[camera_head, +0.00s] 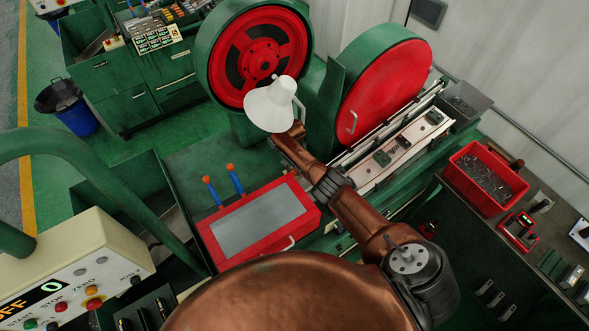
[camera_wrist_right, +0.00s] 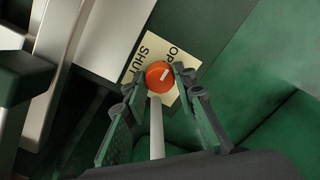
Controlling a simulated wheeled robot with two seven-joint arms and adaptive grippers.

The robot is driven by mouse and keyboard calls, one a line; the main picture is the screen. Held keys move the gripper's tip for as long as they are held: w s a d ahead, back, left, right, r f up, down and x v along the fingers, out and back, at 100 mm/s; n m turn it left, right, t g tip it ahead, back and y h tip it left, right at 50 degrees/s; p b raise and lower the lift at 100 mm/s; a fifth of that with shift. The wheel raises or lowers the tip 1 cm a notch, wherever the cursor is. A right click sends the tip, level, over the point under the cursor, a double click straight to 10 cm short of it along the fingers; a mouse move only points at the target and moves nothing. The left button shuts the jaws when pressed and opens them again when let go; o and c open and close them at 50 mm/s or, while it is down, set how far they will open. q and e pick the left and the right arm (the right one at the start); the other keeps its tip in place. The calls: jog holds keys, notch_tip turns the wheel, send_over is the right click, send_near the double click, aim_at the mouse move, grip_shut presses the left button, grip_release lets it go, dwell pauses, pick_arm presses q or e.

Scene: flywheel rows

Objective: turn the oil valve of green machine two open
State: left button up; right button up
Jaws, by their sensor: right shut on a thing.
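In the right wrist view, an orange round valve knob (camera_wrist_right: 160,75) with a short white line sits over a cream label plate (camera_wrist_right: 143,52) lettered SHUT and OP, the rest hidden. The white line points to the upper right, toward the OP side. A pale rod (camera_wrist_right: 156,130) runs below the knob. My right gripper (camera_wrist_right: 160,82) has its green fingers on either side of the knob, shut on it. In the head view my right arm reaches to the green machine (camera_head: 325,105) beside a white cone-shaped part (camera_head: 270,104), and the knob is hidden. My left gripper is out of view.
Red flywheels (camera_head: 262,62) stand behind the hand. A red box-like cover (camera_head: 262,222) and two blue levers with orange tips (camera_head: 235,180) lie left of the arm. A red bin (camera_head: 484,178) sits on the right bench, a control panel (camera_head: 75,265) at lower left.

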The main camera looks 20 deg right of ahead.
aim_at(294, 170)
jog(key=shift+w+r, duration=0.15)
jog(key=o, duration=1.2)
jog(key=shift+c, duration=0.2)
notch_tip(294, 170, up, 12)
dwell(0.4)
